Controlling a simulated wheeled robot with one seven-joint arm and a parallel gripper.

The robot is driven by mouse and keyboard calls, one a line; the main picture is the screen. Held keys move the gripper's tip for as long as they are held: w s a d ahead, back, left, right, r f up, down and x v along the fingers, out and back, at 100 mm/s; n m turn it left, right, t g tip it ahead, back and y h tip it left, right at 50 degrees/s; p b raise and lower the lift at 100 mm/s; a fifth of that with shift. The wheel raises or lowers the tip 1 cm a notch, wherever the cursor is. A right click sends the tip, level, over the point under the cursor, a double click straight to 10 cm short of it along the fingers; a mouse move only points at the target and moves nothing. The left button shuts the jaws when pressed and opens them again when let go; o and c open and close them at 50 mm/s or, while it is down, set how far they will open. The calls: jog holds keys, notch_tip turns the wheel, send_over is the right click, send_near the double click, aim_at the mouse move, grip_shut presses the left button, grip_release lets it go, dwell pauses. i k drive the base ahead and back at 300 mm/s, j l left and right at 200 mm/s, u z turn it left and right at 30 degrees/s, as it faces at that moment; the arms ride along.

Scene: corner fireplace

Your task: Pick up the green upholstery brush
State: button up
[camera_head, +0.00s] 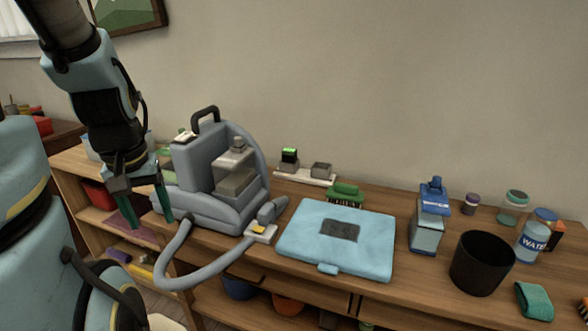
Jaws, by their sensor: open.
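The green upholstery brush (345,194) lies on the wooden shelf top, just behind the light blue case (338,243). Its bristles face toward me, and its lower edge is close to the case's back edge. My gripper (150,222) hangs at the left, pointing down, with its two green-tipped fingers apart and nothing visible between them. It is well to the left of the brush, with the grey carpet cleaner (203,207) between them.
The cleaner's grey hose (178,274) loops over the shelf's front edge. A white tray with small blocks (303,176) sits behind, left of the brush. A blue-and-white bottle (427,220), black cup (481,264) and several jars stand at the right. The wall is close behind.

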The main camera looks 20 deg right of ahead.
aim_at(347, 192)
jog(key=z, duration=1.25)
jog(key=i+l+u, duration=0.15)
jog(key=l+u, duration=0.25)
jog(key=i+l+u, duration=0.1)
jog(key=l+u, duration=1)
jog(key=i+l, duration=0.05)
